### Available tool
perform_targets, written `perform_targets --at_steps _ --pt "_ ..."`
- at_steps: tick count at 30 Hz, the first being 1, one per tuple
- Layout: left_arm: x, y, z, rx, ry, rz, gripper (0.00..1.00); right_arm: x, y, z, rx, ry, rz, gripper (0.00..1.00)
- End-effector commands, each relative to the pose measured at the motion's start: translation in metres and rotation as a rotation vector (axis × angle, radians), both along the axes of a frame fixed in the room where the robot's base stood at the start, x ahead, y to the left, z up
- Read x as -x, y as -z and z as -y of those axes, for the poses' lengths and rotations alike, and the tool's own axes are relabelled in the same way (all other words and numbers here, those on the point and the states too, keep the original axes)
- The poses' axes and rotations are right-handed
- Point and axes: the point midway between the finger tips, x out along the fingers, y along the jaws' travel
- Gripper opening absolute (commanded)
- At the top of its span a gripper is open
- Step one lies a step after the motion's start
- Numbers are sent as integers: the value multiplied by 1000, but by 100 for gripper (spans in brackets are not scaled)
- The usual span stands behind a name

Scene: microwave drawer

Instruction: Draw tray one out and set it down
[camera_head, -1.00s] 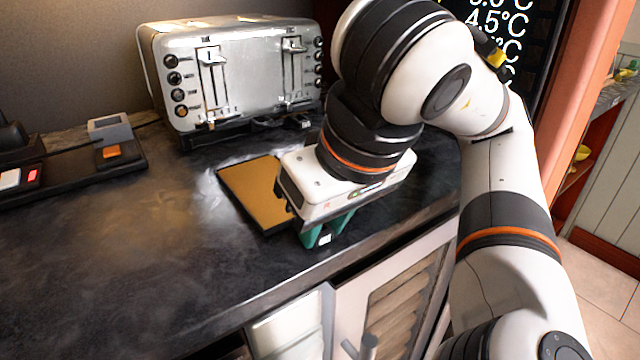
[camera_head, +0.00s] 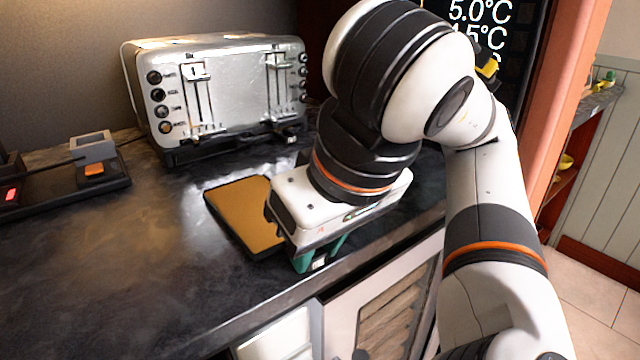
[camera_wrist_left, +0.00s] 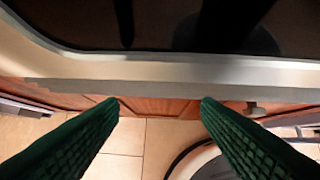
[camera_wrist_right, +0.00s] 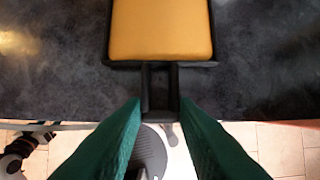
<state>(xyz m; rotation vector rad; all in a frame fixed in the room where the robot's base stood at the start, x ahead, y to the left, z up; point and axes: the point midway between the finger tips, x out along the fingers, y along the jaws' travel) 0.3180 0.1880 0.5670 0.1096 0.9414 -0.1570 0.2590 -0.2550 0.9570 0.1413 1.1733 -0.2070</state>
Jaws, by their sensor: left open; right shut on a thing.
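The tray (camera_head: 240,212) has a yellow-brown surface and a dark rim. It lies on the dark countertop, partly hidden by my right gripper in the head view. My right gripper (camera_head: 320,258) is shut on the tray's dark handle (camera_wrist_right: 160,88) at the counter's front edge. In the right wrist view the tray (camera_wrist_right: 162,30) lies flat beyond the green fingers, with the handle running back between them. My left gripper (camera_wrist_left: 160,104) is open and empty, beside a light metal edge with a dark panel. The left gripper is not in the head view.
A silver toaster (camera_head: 225,90) stands at the back of the counter. A dark device with orange and red buttons (camera_head: 70,172) lies at the left. The countertop (camera_head: 110,270) left of the tray is clear. A cabinet door (camera_head: 385,310) is below the front edge.

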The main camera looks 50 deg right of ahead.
Motion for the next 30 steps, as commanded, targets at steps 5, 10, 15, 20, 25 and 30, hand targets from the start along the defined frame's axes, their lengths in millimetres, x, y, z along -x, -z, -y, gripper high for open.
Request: perform_targets --at_steps 5,10,15,20,25,30 --pt "2 0 0 -3 0 -14 58 -3 0 -12 1 -4 0 0" --pt "4 1 -1 -5 -2 -25 58 -6 0 -24 1 -4 0 0" --pt "8 3 -3 -11 -5 -52 58 -9 -1 -36 2 -4 1 0" --pt "14 4 -5 -18 -9 -81 58 -11 0 -47 1 -3 -1 0" --pt "19 7 -8 -23 -13 -105 58 -14 0 -58 1 -3 0 0" --pt "19 7 -8 -23 -12 -107 58 -17 0 -70 1 -4 0 0"
